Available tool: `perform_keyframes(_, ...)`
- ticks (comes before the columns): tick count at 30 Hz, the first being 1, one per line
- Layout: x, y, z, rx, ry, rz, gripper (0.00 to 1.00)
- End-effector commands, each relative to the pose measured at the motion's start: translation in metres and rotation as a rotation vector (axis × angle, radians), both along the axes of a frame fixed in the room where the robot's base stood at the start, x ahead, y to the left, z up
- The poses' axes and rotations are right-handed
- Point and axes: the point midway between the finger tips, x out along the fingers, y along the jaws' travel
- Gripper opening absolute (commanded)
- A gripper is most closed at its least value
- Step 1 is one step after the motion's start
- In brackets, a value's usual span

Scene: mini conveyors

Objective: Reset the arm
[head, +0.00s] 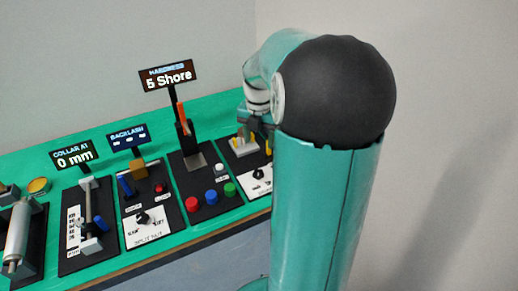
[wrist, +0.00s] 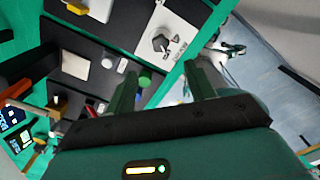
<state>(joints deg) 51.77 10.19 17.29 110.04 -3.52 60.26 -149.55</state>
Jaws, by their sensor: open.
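My gripper (wrist: 165,92) shows in the wrist view with its two green fingers apart and nothing between them. It hangs over the front part of the bench, near a station with a dark knob on a white plate (wrist: 172,30). In the head view my teal arm with its dark round joint fills the right of the picture. It hides part of the bench's right end, and the fingertips cannot be made out there.
A green bench (head: 217,102) carries several dark station panels. One has red, blue and green buttons (head: 211,197) below a "5 Shore" display (head: 168,75). Others have "COLLAR AT 0 mm" (head: 74,157) and "BACKLASH" (head: 126,139) displays. A roller (head: 17,238) stands at far left. Walls rise behind.

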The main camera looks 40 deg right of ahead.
Motion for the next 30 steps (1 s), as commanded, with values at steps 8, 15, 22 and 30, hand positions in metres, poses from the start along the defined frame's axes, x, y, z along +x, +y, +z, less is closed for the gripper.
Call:
perform_keyframes(8,0.0,0.0,0.007,0.001,0.0,0.0,0.54)
perform_keyframes(15,0.0,0.0,0.006,0.0,0.0,0.0,0.54)
perform_keyframes(22,0.001,0.006,0.01,-0.007,-0.004,-0.024,0.54)
perform_keyframes(30,-0.001,0.071,0.043,-0.069,-0.078,-0.37,0.54)
